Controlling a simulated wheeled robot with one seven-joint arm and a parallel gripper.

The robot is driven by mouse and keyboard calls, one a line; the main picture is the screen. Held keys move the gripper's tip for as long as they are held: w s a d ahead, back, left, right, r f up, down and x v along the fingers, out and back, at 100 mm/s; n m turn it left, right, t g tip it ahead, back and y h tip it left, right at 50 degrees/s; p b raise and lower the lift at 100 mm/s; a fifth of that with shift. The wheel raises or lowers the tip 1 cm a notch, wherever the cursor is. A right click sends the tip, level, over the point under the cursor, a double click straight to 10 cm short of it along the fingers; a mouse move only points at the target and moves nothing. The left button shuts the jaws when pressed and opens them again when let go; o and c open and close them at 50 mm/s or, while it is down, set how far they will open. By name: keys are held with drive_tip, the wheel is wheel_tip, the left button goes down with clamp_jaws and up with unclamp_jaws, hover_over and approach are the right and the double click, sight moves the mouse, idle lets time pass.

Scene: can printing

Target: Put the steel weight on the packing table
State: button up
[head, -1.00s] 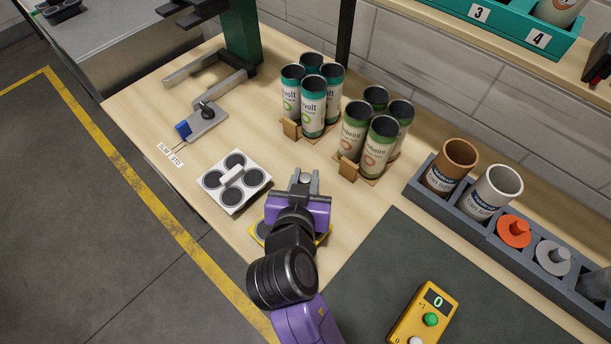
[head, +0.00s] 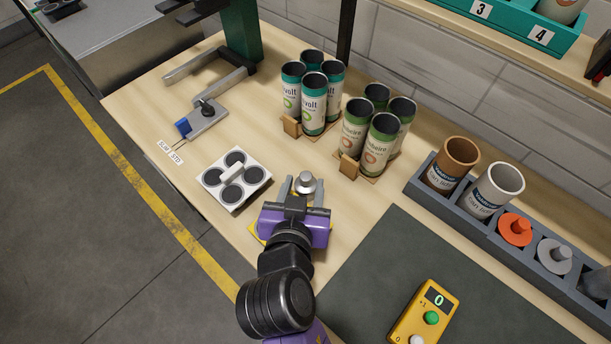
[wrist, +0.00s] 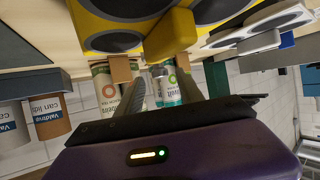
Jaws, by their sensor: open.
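The steel weight (head: 305,184) is a small silver knobbed piece. In the head view it stands upright on the pale wooden table (head: 352,212), beyond the yellow tray and in front of the cans. My gripper (head: 304,188) is open, with its fingers at either side of the weight, just short of its far side. I cannot tell whether a finger touches it.
A yellow tray (head: 256,228) lies partly under my gripper. A white tray (head: 235,203) with dark round pads is to the left. Teal cans (head: 313,105) and green cans (head: 380,145) stand behind. A grey rack (head: 470,215) and yellow counter box (head: 424,310) are at right.

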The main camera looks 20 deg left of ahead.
drive_tip(key=v, duration=0.8)
drive_tip(key=shift+w+a, duration=0.1)
drive_tip(key=a+r+n+t+y, duration=0.1)
drive_tip(key=a+r+n+y, duration=0.1)
drive_tip(key=a+r+y, duration=0.15)
drive_tip(key=s+d+f+m+h, duration=0.1)
drive_tip(key=s+d+h, duration=0.1)
drive_tip(key=s+d, duration=0.4)
drive_tip(key=s+d+f+m+t+h, duration=0.1)
drive_tip(key=s+d, duration=0.5)
drive_tip(key=d, duration=1.1)
drive_tip(key=s+d+f+m+h, duration=0.3)
drive_tip(key=s+d, duration=0.4)
drive_tip(key=d, duration=0.5)
drive_tip(key=shift+s+f+h, duration=0.1)
drive_tip(key=shift+f+h, duration=0.05)
drive_tip(key=shift+h, duration=0.3)
